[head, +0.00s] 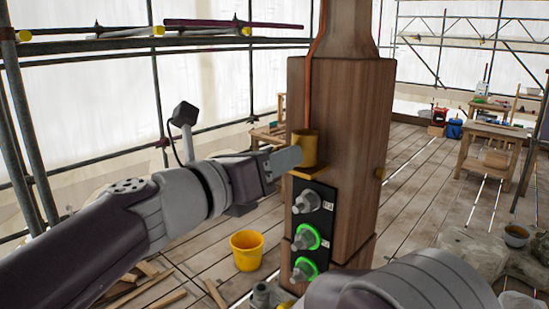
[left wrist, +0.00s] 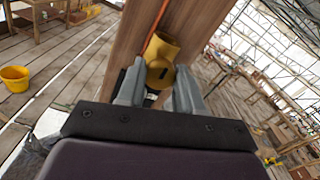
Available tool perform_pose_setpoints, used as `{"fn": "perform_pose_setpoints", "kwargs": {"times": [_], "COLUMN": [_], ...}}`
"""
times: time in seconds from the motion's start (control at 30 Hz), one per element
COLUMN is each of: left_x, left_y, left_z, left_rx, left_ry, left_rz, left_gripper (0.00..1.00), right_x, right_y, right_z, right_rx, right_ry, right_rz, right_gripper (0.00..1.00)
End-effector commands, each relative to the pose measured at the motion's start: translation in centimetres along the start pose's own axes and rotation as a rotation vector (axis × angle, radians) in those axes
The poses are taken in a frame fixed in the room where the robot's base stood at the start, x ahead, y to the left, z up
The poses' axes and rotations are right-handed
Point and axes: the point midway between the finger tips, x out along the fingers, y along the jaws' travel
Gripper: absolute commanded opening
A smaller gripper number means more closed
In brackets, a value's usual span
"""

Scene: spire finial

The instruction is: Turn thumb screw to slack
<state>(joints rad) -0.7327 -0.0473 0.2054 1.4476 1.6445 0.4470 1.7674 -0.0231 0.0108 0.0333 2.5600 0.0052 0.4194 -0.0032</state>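A brass-yellow fitting with an upright cylinder (head: 304,146) sits on a small ledge on the wooden post. In the left wrist view its rounded yellow face (left wrist: 161,74) has a dark slot. I cannot tell for sure which part is the thumb screw. My left gripper (head: 294,157) is at the fitting's left side. In the left wrist view the gripper's fingers (left wrist: 160,88) stand apart, with the slotted yellow part between or just beyond their tips. Contact cannot be made out. My right arm shows at the bottom of the head view, but its gripper does not.
Below the fitting, a black panel (head: 313,205) carries three grey knobs, the lower two ringed in green. An orange cable (head: 308,90) runs down the post (head: 352,130). A yellow bucket (head: 246,251) stands on the plank floor. Scaffolding is behind; workbenches stand at right.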

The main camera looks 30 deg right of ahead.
Motion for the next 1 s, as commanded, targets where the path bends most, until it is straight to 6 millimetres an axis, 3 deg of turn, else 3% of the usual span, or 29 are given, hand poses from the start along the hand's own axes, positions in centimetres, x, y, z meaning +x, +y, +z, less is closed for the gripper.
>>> {"fn": "perform_pose_setpoints", "kwargs": {"times": [0.03, 0.07, 0.43, 0.8, 1.0], "left_x": [0.0, 0.0, -0.8, -10.1, -12.5], "left_y": [0.0, 0.0, 0.1, 0.2, 0.1], "left_z": [-0.1, -0.1, -0.2, -0.4, -0.2], "left_rx": [-0.001, -0.001, 0.002, 0.002, 0.000], "left_ry": [0.002, 0.002, -0.001, -0.003, 0.002], "left_rz": [0.000, 0.000, 0.001, 0.004, 0.002], "left_gripper": [0.51, 0.60, 0.60, 0.60, 0.60], "right_x": [0.0, 0.0, 0.6, 4.2, 4.9], "right_y": [0.0, 0.0, 0.0, 0.0, 0.0], "right_z": [0.0, 0.0, 0.1, 0.5, 0.6], "right_rx": [0.000, 0.000, 0.000, 0.000, 0.000], "right_ry": [0.000, 0.000, 0.000, 0.000, 0.000], "right_rz": [0.000, 0.000, 0.000, 0.000, 0.000], "right_gripper": [0.43, 0.43, 0.43, 0.43, 0.43]}}
